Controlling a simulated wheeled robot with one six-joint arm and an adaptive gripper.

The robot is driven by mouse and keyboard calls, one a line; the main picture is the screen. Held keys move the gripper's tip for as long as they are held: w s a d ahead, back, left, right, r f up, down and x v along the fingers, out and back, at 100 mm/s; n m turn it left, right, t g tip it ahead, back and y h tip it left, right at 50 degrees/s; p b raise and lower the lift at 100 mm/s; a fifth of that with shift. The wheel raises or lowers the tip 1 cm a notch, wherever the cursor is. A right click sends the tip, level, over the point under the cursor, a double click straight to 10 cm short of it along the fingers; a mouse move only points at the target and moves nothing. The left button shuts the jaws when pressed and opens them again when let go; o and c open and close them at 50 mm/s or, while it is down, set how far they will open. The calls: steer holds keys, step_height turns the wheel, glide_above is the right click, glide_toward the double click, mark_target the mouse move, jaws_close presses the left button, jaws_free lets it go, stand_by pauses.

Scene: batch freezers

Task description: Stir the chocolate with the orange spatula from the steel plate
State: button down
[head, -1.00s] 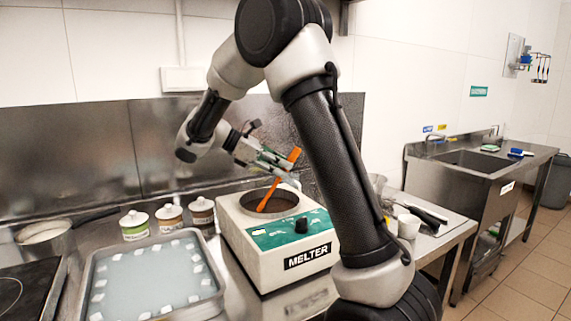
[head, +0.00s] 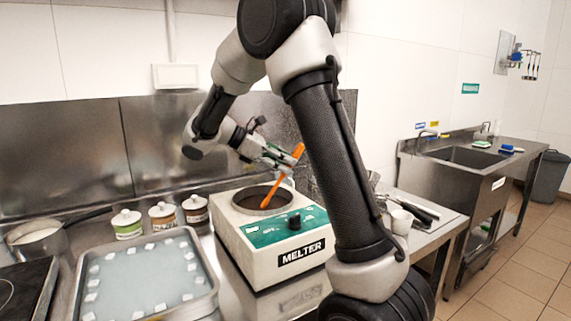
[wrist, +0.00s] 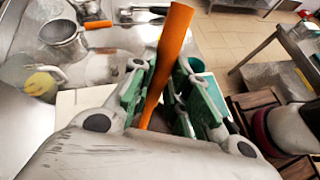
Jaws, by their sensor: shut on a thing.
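The orange spatula (head: 298,153) is tilted, its upper end to the right and its lower end down at the opening of the melter (head: 275,262). My gripper (head: 284,163) is shut on the spatula above the melter's right rim. In the wrist view the spatula (wrist: 172,45) stands between the green-padded fingers of my gripper (wrist: 160,95). The melter's round well (head: 262,199) looks dark brown inside; the chocolate's surface cannot be made out clearly. The steel plate cannot be picked out with certainty.
A steel tray with pale liquid and white blocks (head: 82,272) lies left of the melter. Right of the melter are a white cup (head: 401,222) and utensils. A sink (head: 467,157) is farther right.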

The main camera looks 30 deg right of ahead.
steer(key=shift+s+d+r, duration=0.35)
steer(key=shift+d+r, duration=0.25)
steer(key=shift+r, duration=0.5)
steer(key=shift+s+d+r, duration=0.35)
steer(key=shift+d+r, duration=0.2)
steer(key=shift+r, duration=0.55)
steer(key=shift+s+d+r, duration=0.35)
steer(key=shift+d+r, duration=0.25)
steer(key=shift+r, duration=0.5)
steer(key=shift+r, duration=0.15)
steer(key=shift+r, duration=2.35)
